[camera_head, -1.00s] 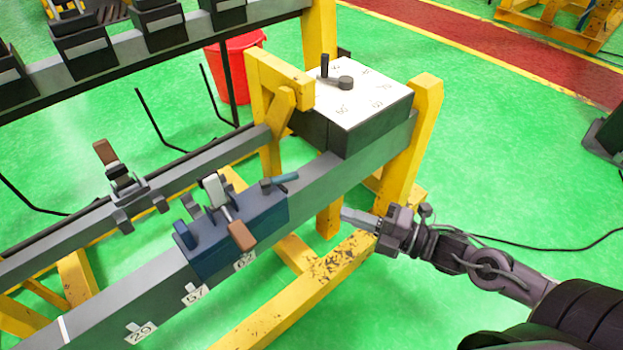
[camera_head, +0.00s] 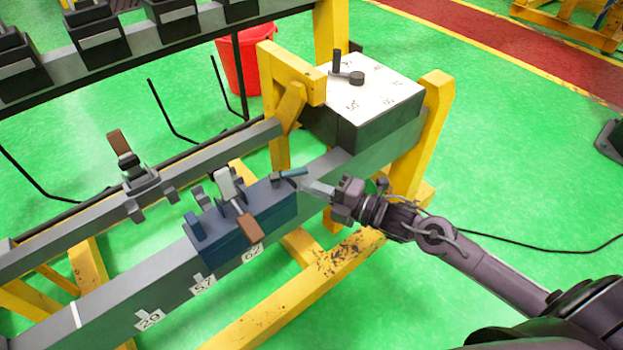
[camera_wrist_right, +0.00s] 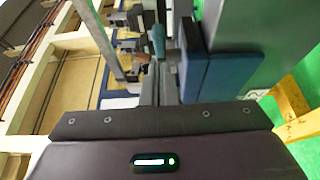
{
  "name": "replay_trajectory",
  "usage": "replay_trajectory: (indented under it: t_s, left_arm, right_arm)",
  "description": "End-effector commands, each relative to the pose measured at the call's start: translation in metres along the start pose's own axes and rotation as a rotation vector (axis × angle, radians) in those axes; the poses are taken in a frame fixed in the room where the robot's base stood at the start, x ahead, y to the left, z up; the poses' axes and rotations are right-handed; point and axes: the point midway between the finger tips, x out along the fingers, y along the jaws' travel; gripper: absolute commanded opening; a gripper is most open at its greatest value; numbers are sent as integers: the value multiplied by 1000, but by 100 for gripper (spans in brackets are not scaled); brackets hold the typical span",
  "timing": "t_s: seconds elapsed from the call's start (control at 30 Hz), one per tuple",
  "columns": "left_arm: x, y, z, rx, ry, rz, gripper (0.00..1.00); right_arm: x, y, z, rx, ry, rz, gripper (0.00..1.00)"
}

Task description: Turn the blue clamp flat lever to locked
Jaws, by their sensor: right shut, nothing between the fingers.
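The blue clamp (camera_head: 240,237) sits on the grey beam near the plates marked 57 and 62. Its flat lever (camera_head: 291,172), with a blue-grey handle, is at the clamp's right end and points right, toward my arm. In the right wrist view the lever handle (camera_wrist_right: 159,41) shows beyond the fingers, beside the blue clamp body (camera_wrist_right: 193,75). My left gripper is not in view.
A box with a white dial top (camera_head: 370,84) stands at the beam's far right end, beside yellow posts (camera_head: 432,115). A parallel rail carries another brown-handled clamp (camera_head: 120,143). A red bucket (camera_head: 236,70) stands behind. Green floor is open at right.

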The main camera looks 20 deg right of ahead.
Motion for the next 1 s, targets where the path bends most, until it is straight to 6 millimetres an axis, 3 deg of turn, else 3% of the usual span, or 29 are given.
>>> replay_trajectory:
  t_s: [0.2, 0.6, 1.0]
  left_arm:
    - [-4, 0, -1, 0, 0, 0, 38]
    - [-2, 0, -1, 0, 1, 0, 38]
    - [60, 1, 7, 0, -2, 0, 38]
  right_arm:
    - [10, 0, 11, 0, -1, 0, 0]
    - [11, -1, 12, 0, 3, 0, 0]
    - [16, -8, 25, -6, 247, 1, 0]
